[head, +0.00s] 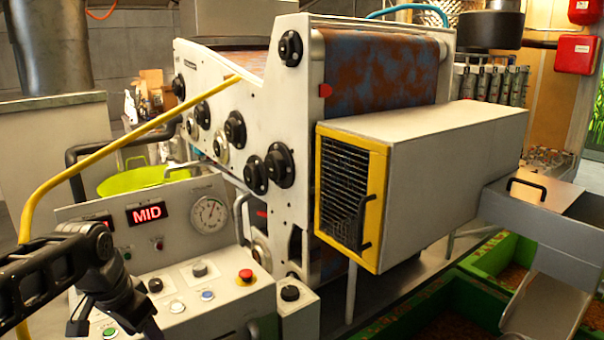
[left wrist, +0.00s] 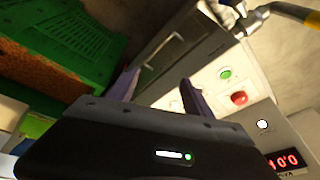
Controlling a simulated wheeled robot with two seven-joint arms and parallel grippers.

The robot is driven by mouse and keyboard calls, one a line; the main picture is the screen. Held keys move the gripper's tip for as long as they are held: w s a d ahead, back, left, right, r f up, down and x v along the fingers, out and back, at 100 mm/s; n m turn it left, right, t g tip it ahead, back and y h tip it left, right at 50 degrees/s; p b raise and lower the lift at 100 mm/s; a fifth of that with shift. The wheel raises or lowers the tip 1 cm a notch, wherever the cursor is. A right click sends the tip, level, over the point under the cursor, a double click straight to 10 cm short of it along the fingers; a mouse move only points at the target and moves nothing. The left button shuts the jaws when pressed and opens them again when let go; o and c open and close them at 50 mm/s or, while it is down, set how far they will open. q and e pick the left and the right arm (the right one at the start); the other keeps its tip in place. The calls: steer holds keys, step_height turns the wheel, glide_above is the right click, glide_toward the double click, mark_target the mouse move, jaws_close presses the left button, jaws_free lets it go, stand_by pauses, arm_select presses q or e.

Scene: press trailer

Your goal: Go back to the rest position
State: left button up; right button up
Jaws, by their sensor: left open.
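My left arm comes in from the left edge of the head view. My left gripper (head: 122,312) hangs low in front of the control panel (head: 240,312), and its fingertips are hard to make out there. In the left wrist view its two fingers (left wrist: 160,90) stand apart with nothing between them. Beyond them are a dark cabinet face with a bar handle (left wrist: 165,50) and a light panel with a green button (left wrist: 225,74) and a red button (left wrist: 239,98). My right gripper is not in view.
The panel carries a red MID display (head: 147,213), a round gauge (head: 209,214) and a red stop button (head: 246,276). Green crates (head: 487,258) stand at right.

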arm_select(q)
steer(key=w+d+f+n+t+h, duration=0.1)
steer(key=w+d+f, duration=0.25)
steer(key=f, duration=0.25)
steer(key=w+d+f+n+t+h, duration=0.1)
steer(key=w+d+f, duration=0.25)
steer(key=f, duration=0.25)
steer(key=s+d+f+n+b, duration=0.1)
steer(key=s+d+f, duration=0.15)
steer(key=f, duration=0.35)
steer(key=s+d+f+n, duration=0.1)
steer(key=d+f, duration=0.3)
steer(key=f, duration=0.2)
steer(key=s+d+f+n+g+b, duration=0.1)
steer(key=s+d+f, duration=0.3)
steer(key=s+f, duration=0.7)
steer(key=s+d+f+n+g+h+b, duration=0.1)
steer(key=s+d+f+g, duration=0.2)
steer(key=s+f, duration=0.8)
steer(key=s+d, duration=0.2)
steer(key=s, duration=0.1)
steer(key=shift+s+d+g, duration=0.25)
steer(key=shift+s+g, duration=0.05)
steer(key=shift+g, duration=0.1)
steer(key=shift+f, duration=0.1)
